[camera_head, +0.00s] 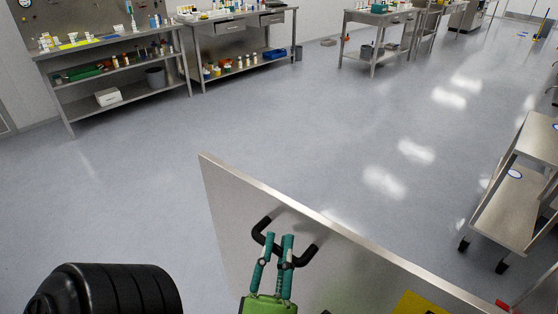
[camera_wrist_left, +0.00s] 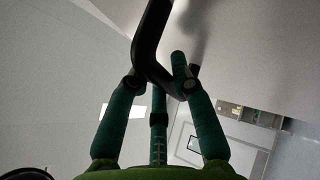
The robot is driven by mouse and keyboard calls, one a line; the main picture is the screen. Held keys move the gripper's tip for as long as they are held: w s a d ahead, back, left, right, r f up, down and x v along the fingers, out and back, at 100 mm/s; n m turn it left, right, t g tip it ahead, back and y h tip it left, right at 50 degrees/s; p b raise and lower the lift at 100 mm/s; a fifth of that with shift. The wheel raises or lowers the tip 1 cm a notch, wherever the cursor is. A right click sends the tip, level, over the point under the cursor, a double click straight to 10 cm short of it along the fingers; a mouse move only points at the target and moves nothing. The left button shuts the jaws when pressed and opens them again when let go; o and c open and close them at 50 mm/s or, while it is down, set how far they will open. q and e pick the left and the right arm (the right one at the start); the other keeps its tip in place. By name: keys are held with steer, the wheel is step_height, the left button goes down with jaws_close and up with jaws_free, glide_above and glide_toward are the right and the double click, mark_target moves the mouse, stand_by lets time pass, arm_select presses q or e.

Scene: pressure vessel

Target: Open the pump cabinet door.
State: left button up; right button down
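A grey metal panel, which I take to be the pump cabinet door (camera_head: 235,210), stands in the lower middle of the head view. Its top edge slopes down to the right. A black bar handle (camera_head: 310,253) is on its face; in the left wrist view the handle (camera_wrist_left: 152,32) runs down between my fingers and bends right. My left gripper (camera_head: 279,239), green with teal fingers, is at the handle. In the left wrist view the fingers (camera_wrist_left: 160,82) close in around the bar from both sides, and some fingertips are hidden behind it. The cabinet body is not in view. My right gripper is not in view.
A metal cart (camera_head: 513,205) stands at the right, beyond the panel. Workbenches (camera_head: 120,65) with bottles and boxes line the back left, and a table (camera_head: 372,18) stands further back. The floor (camera_head: 330,130) between them is clear.

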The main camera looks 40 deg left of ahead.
arm_select(q)
steer(key=shift+o, duration=0.8)
steer(key=v, duration=1.2)
